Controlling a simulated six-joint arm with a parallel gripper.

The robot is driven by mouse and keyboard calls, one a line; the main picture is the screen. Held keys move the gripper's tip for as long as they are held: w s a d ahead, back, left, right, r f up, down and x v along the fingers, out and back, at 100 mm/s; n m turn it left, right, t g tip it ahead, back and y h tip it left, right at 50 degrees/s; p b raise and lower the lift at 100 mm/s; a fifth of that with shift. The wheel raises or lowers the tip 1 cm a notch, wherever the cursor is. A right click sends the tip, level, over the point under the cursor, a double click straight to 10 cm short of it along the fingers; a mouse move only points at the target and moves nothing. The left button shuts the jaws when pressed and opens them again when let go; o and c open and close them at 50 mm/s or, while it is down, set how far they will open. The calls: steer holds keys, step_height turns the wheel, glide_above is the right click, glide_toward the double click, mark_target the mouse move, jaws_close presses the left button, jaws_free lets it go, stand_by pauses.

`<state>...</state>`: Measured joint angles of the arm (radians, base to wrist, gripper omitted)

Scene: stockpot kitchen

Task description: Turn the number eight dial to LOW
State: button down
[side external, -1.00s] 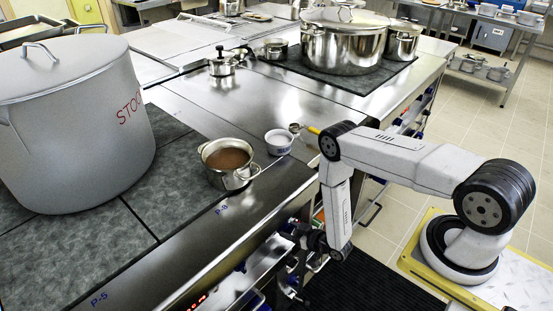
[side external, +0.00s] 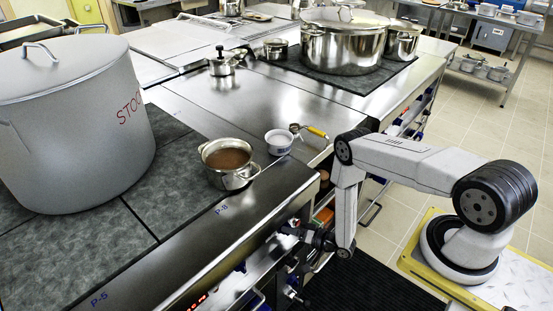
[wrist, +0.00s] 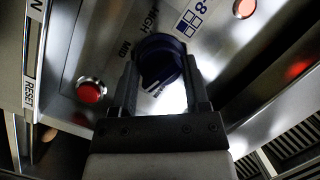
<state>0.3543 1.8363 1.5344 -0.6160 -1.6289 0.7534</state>
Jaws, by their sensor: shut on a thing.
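The number eight dial (wrist: 159,48) is a dark round knob on the steel front panel in the wrist view. A label ending in 8 and the words HIGH and MID show near it; I cannot read a LOW mark or tell the exact setting. My gripper (wrist: 161,72) is shut on the dial, one finger on each side. In the side external view my gripper (side external: 304,231) is at the stove's front panel, below the counter edge, and the dial there is too small and hidden to make out.
Red buttons (wrist: 91,91) sit on the panel near the dial, one beside a RESET label (wrist: 29,92). Above on the counter are a small pot of brown liquid (side external: 228,165), a white bowl (side external: 279,142), a yellow-handled ladle (side external: 317,132) and a large stockpot (side external: 75,120).

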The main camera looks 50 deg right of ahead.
steer(key=shift+f, duration=0.1)
stand_by(0.3)
steer(key=shift+s, duration=0.1)
steer(key=shift+c, duration=0.4)
jaws_free()
steer(key=v, duration=0.7)
steer(key=shift+s, duration=0.3)
steer(key=shift+d, duration=0.1)
